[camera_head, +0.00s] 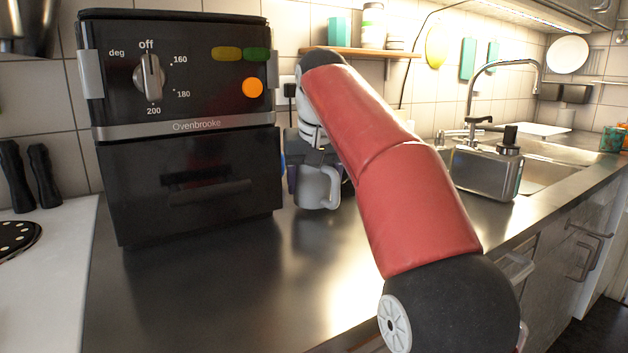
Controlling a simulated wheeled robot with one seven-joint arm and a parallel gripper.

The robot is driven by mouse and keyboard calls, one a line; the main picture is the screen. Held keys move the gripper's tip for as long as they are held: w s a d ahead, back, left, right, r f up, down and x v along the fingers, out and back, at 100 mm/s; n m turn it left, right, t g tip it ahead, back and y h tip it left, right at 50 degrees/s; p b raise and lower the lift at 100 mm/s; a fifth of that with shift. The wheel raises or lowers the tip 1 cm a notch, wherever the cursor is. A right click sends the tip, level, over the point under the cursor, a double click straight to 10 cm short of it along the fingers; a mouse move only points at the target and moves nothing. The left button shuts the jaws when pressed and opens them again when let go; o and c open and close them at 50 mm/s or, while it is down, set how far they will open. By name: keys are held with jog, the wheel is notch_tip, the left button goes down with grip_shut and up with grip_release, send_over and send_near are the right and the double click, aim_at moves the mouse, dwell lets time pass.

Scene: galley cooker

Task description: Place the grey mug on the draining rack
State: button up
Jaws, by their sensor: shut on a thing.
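The grey mug (312,188) is upright beside the black cooker (185,120), with its handle towards the right. My gripper (318,163) is above and at the mug, shut on it; my red arm reaches in from the lower right. The fingertips are small and partly hidden. I cannot tell whether the mug's base touches the steel worktop. I cannot make out the draining rack for certain; a flat white piece (536,129) lies beyond the sink (545,172), and my arm hides part of the worktop.
The cooker stands left of the mug. A steel box with a black top (486,170) stands before the tap (474,95). A wooden shelf (372,52) hangs above. The steel worktop (215,285) in front of the cooker is clear.

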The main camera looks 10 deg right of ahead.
jog(key=shift+s+f, duration=0.15)
jog(key=shift+f, duration=0.3)
jog(key=o, duration=0.8)
jog(key=shift+f, duration=0.2)
jog(key=shift+o, duration=0.7)
jog(key=shift+r, duration=0.1)
